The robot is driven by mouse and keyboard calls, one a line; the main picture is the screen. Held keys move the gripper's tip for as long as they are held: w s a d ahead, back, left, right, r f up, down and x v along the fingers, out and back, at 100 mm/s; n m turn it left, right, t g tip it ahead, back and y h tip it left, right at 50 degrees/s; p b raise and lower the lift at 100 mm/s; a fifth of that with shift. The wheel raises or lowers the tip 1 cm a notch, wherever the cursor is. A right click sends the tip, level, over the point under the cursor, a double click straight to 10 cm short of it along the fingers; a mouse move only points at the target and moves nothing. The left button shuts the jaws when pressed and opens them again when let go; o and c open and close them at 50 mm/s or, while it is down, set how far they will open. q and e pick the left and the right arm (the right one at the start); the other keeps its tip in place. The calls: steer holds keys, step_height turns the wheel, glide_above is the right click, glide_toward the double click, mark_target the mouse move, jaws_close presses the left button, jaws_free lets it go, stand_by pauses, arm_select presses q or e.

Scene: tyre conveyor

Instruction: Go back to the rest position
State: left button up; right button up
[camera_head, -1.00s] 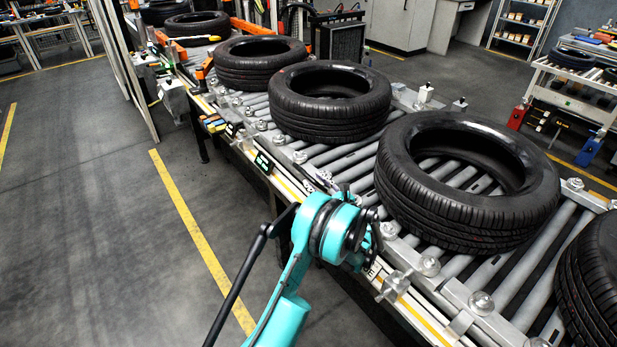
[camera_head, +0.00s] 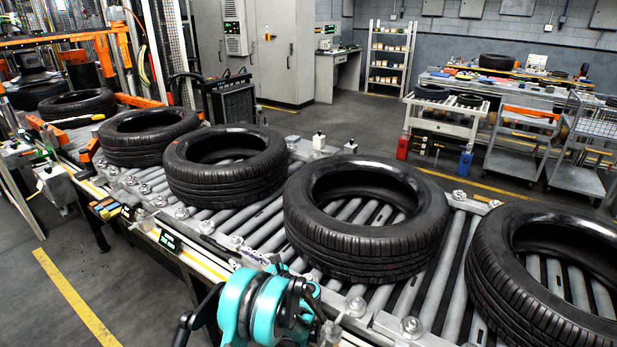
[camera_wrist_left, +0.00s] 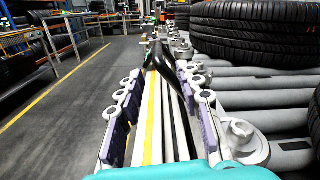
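My left arm's teal wrist shows at the bottom of the head view, beside the near rail of the roller conveyor (camera_head: 438,285). It hides most of my left gripper there. In the left wrist view the left gripper (camera_wrist_left: 160,80) points along the conveyor's edge. Its two fingers with purple pads stand apart, and no tyre is between them. Big black tyres lie flat on the rollers: one near the arm (camera_head: 318,235), one at the right edge (camera_head: 500,275), and others further back (camera_head: 200,180). My right gripper is not in view.
A floor aisle with a yellow line (camera_head: 75,300) lies left of the conveyor. Behind stand grey cabinets (camera_head: 280,45), a shelf rack (camera_head: 390,60), a small roller table (camera_head: 445,115) and carts (camera_head: 525,140). The floor between the conveyor and these is mostly clear.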

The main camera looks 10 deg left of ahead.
arm_select(q)
steer(key=w+d+r+m+t+h, duration=0.1)
steer(key=w+d+r+m+t, duration=0.2)
steer(key=r+m+t, duration=0.55)
steer(key=s+d+r+m+t+h, duration=0.1)
steer(key=d+r+m+t+h, duration=0.1)
steer(key=d+r+m+h, duration=0.65)
steer(key=s+d+r+m+t+h, duration=0.15)
steer(key=d+r+m+h, duration=0.35)
steer(key=r+m, duration=0.6)
steer(key=s+d+f+m+g+h, duration=0.45)
steer(key=s+f+m, duration=0.25)
steer(key=s+m, duration=0.45)
steer(key=s+a+f+m+g+y, duration=0.1)
steer(key=s+a+f+m+g, duration=0.1)
steer(key=s+f+m, duration=0.4)
steer(key=s+a+f+m+g+y, duration=0.1)
steer(key=s+a+f+m+g, duration=0.2)
steer(key=s+f, duration=0.6)
steer(key=s+m+g, duration=0.2)
steer(key=s+m, duration=0.1)
steer(key=s, duration=0.2)
steer(key=shift+w+a+r, duration=0.1)
